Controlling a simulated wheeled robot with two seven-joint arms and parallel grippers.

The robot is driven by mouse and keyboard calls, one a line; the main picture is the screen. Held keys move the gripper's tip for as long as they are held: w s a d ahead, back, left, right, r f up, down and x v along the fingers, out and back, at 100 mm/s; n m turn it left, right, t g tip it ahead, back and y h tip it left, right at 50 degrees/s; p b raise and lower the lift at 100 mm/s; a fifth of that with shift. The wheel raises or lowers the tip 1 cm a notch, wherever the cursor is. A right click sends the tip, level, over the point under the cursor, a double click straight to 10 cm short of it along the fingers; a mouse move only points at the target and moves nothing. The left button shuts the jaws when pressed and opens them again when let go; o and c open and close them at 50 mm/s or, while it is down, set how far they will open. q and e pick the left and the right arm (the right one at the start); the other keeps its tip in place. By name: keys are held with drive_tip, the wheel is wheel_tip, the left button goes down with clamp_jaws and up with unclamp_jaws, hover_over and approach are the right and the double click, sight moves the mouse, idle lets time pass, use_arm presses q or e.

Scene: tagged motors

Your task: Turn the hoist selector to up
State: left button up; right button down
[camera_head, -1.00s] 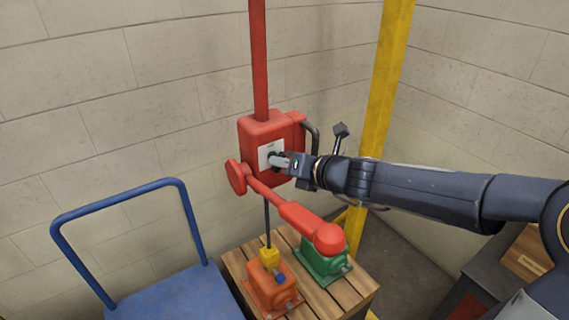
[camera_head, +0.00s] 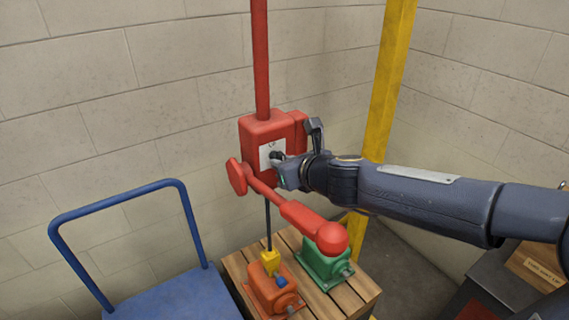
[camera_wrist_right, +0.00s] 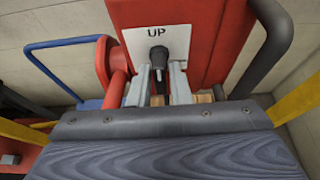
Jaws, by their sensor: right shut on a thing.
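The red hoist box (camera_head: 265,130) hangs on a red pole and has a white panel (camera_head: 265,155) on its front. The black hoist selector (camera_head: 277,156) sticks out of that panel. In the right wrist view the selector (camera_wrist_right: 158,56) stands just below the word UP (camera_wrist_right: 157,31); its exact pointing direction is hard to tell. My right gripper (camera_head: 283,172) is at the panel, shut on the selector. In the right wrist view its two fingers (camera_wrist_right: 157,84) lie on either side of the selector's lower part. My left gripper is not in view.
A red arm with a ball end (camera_head: 332,238) juts out below the box. An orange motor (camera_head: 272,292) under a yellow block (camera_head: 270,262) and a green motor (camera_head: 318,265) stand on a wooden slatted top (camera_head: 325,300). A blue cart (camera_head: 160,296) is left, a yellow post (camera_head: 388,85) right.

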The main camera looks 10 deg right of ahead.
idle(0.4)
drive_tip(key=c, duration=1.5)
unclamp_jaws()
drive_tip(key=shift+o, duration=0.2)
drive_tip(key=p+v, duration=0.3)
drive_tip(key=v, duration=0.4)
drive_tip(key=shift+s+d, duration=0.15)
drive_tip(key=shift+s, duration=0.2)
drive_tip(key=shift+r, duration=0.1)
